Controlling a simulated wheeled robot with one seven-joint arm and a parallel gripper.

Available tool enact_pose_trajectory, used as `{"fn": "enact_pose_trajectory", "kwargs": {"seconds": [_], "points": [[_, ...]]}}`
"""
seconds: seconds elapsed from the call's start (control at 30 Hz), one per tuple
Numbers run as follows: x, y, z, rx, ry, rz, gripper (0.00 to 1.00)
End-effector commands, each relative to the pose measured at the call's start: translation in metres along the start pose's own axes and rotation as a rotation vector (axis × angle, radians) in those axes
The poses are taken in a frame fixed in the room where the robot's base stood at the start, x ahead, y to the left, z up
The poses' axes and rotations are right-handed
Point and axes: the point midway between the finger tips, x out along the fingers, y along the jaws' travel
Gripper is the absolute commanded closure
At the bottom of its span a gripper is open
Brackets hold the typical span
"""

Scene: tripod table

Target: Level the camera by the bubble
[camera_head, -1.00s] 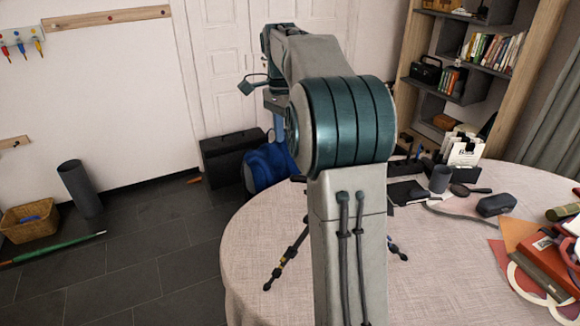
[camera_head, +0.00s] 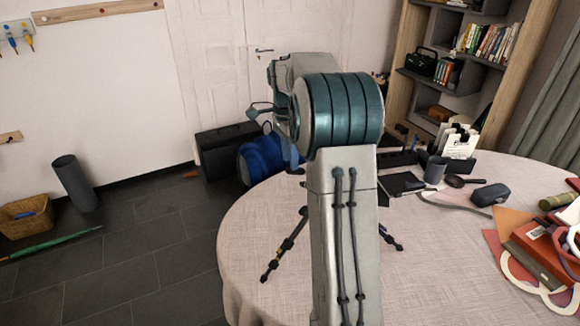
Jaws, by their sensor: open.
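The tripod stands on the round cloth-covered table (camera_head: 260,215), behind my arm. Its left leg (camera_head: 284,246) and the foot of its right leg (camera_head: 390,238) show on either side of my arm. My arm hides the rest of the tripod, and I see neither the camera on it nor the bubble.
A blue bag (camera_head: 258,160) and a black box (camera_head: 222,150) are beyond the table. The table's left part is clear.

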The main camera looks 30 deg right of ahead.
Motion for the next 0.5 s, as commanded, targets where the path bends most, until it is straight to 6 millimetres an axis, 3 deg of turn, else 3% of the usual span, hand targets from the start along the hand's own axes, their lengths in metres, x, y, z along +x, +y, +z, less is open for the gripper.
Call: {"fn": "enact_pose_trajectory", "kwargs": {"seconds": [0.2, 0.5], "points": [[0.027, 0.0, 0.0, 0.0, -0.001, 0.0, 0.59], [0.033, 0.0, 0.0, 0.0, 0.0, -0.001, 0.59]]}}
